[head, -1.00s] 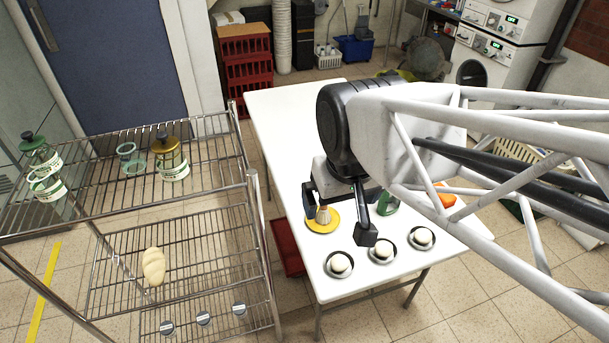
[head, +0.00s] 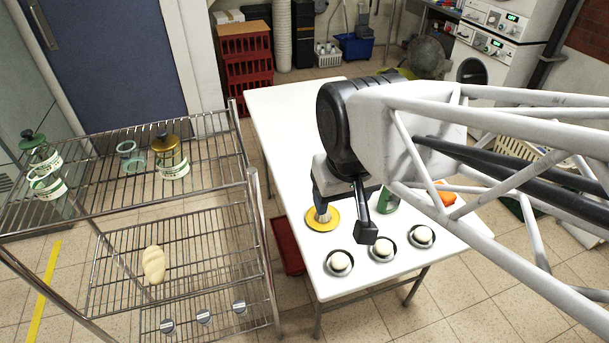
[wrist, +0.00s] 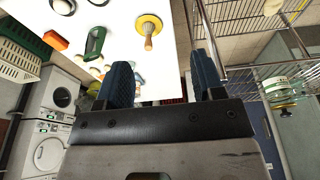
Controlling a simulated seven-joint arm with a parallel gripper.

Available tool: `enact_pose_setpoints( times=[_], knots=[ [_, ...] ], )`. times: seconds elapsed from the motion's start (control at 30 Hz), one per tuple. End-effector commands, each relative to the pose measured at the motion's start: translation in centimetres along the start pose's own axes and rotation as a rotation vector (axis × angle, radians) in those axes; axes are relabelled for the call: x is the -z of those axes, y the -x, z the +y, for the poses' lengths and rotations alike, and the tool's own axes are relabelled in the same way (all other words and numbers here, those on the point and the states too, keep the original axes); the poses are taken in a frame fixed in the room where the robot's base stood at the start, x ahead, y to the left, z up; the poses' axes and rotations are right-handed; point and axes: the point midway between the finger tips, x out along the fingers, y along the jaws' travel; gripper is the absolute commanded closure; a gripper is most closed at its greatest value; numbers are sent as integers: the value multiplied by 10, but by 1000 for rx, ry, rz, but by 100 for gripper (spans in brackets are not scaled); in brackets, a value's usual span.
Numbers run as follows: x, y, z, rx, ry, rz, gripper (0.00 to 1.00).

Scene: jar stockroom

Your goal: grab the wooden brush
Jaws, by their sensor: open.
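The wooden brush (head: 323,215) stands on a round yellow dish (head: 315,226) on the white table. Its upper part is partly covered by a finger of my gripper in the head view. My gripper (head: 345,218) is open, its fingers pointing down over the table. In the wrist view the brush (wrist: 149,43) and the yellow dish (wrist: 140,20) show beyond the fingertips of my gripper (wrist: 162,66). The brush lies roughly between the lines of the two fingers, apart from them. Nothing is between the fingers.
Several items share the table (head: 275,115): bowls with white round things (head: 339,263), a green object (head: 387,203) and an orange block (head: 446,198). A wire rack (head: 90,222) with jars stands on the left. The table's far left part is clear.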

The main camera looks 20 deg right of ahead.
Motion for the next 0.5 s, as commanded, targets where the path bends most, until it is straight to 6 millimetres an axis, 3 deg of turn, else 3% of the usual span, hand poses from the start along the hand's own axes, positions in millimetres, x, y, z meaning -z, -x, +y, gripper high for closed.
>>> enact_pose_setpoints(
  times=[0.27, 0.5],
  knots=[
    [10, -9, 5, -14, -3, 23, 38],
    [45, -44, 24, -65, -8, 122, 38]
  ],
)
